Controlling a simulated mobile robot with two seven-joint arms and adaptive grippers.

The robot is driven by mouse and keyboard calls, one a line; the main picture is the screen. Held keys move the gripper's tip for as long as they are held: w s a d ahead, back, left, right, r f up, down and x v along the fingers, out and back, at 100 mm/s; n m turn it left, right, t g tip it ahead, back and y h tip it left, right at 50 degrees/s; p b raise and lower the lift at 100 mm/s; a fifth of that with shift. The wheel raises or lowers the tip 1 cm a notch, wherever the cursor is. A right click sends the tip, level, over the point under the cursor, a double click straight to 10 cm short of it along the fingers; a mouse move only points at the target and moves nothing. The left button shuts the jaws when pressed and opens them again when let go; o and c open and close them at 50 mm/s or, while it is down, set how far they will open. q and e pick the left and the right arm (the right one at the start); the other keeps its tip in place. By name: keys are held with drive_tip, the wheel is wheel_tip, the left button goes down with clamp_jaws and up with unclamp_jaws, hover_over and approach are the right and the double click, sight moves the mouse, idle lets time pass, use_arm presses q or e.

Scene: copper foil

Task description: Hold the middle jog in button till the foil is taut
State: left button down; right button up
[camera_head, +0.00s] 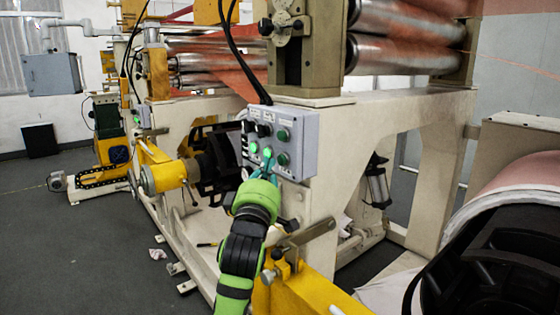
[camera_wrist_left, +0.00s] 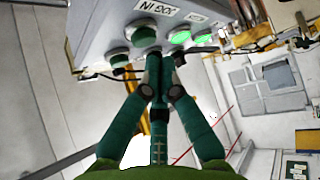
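The grey control box (camera_head: 303,128) has rows of green buttons and black knobs on its front. Two green buttons in its lower row glow, the left one (camera_head: 254,147) and the middle one (camera_head: 267,152); the right one (camera_head: 282,159) is dark. My left gripper (camera_head: 267,170) reaches up to the box just below the middle button. In the left wrist view its teal fingers (camera_wrist_left: 156,70) converge at the box face and hold nothing; their tips hide what they meet, so contact is unclear. A "JOG IN" label (camera_wrist_left: 158,9) shows there. The copper foil (camera_head: 235,84) runs between rollers; its tautness is unclear.
A pale machine frame (camera_head: 420,110) carries the box, with steel rollers (camera_head: 408,55) above. A yellow shaft holder (camera_head: 164,177) stands left of my arm. A large foil-covered roll (camera_head: 515,180) is at the right. Open grey floor lies at the left.

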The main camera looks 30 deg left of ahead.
use_arm(q)
drive_tip(key=shift+w, duration=0.15)
drive_tip(key=shift+w+d, duration=0.15)
drive_tip(key=shift+w, duration=0.15)
drive_tip(key=shift+w+d, duration=0.2)
drive_tip(key=shift+w, duration=0.15)
idle(2.2)
drive_tip(key=shift+s, duration=0.1)
drive_tip(key=shift+s+a, duration=0.3)
drive_tip(key=shift+s, duration=0.35)
drive_tip(key=s, duration=0.1)
drive_tip(key=s+a+p, duration=0.1)
drive_tip(key=s, duration=0.1)
drive_tip(key=s+a, duration=0.1)
drive_tip(key=shift+s, duration=0.3)
idle(0.4)
